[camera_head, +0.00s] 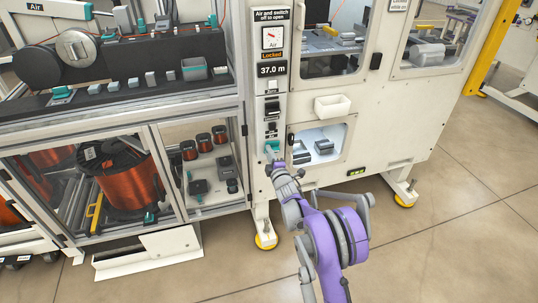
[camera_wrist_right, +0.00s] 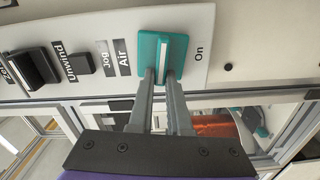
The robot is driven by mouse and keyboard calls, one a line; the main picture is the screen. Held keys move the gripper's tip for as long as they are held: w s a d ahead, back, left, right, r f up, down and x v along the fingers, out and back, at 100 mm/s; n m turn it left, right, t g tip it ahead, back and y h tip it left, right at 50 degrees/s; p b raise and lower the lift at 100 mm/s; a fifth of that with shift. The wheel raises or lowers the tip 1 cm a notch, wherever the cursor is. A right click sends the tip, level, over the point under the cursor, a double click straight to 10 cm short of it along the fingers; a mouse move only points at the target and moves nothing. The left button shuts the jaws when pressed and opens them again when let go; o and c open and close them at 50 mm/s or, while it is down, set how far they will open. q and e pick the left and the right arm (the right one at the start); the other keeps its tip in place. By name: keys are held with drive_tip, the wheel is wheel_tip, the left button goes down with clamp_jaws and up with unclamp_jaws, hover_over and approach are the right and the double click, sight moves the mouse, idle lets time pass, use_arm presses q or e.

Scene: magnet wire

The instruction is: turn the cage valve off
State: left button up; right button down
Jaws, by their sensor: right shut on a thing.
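The teal cage valve (camera_head: 271,147) is low on the narrow white control panel of the machine. In the right wrist view the valve (camera_wrist_right: 170,48) sits between an "Air" label and the word "On". My right gripper (camera_head: 274,164) reaches up to it from below. In the wrist view the two grey fingers of that gripper (camera_wrist_right: 162,78) are shut on the valve's handle. The fingers partly hide the handle's lower end. My left gripper is in neither view.
Above the valve are a black switch (camera_head: 272,107), a "37.0 m" display (camera_head: 271,70) and a gauge (camera_head: 272,38) marked "Locked". An open recess (camera_head: 320,145) is just right of the gripper. Copper spools (camera_head: 122,180) stand behind panes at left. The floor in front is clear.

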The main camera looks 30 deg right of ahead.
drive_tip(key=shift+f+n+b, duration=0.15)
drive_tip(key=shift+n+b, duration=0.25)
drive_tip(key=shift+n, duration=0.5)
drive_tip(key=c, duration=0.9)
unclamp_jaws()
drive_tip(key=shift+o, duration=0.2)
drive_tip(key=p+v, duration=0.1)
drive_tip(key=v, duration=0.9)
drive_tip(key=shift+s+p, duration=0.35)
drive_tip(key=shift+s, duration=0.05)
